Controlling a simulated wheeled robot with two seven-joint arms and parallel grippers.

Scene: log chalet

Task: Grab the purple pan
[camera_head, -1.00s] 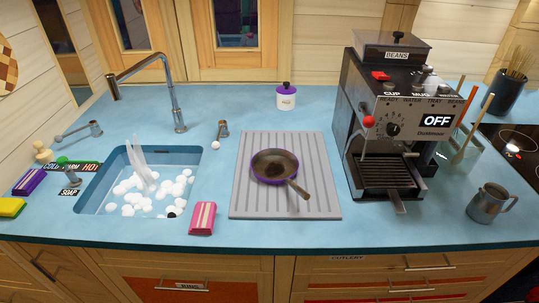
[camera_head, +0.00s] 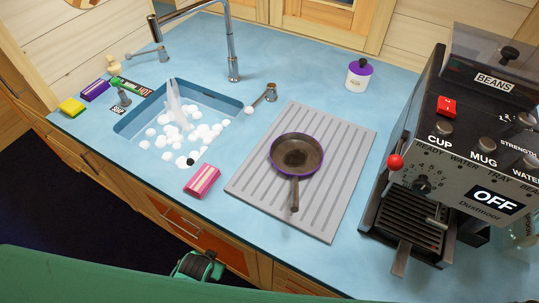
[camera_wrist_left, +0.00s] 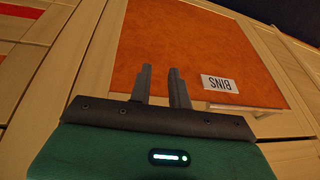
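The purple pan (camera_head: 296,152) has a purple rim, a dark worn inside and a brownish handle that points toward the counter's front edge. It lies upright on a grey ribbed drying mat (camera_head: 345,185) right of the sink, and nothing touches it from above. In the left wrist view my left gripper (camera_wrist_left: 161,72) has its two fingers apart with nothing between them. It faces an orange cupboard panel labelled BINS (camera_wrist_left: 195,45), and the pan is not in that view. My right gripper is in neither view.
A coffee machine (camera_head: 450,160) stands close right of the mat. The sink (camera_head: 135,125) with running water and white bubbles is left. A pink sponge (camera_head: 202,180) lies between sink and mat. A white jar with purple lid (camera_head: 359,76) stands behind. A tall tap (camera_head: 232,55) rises behind the sink.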

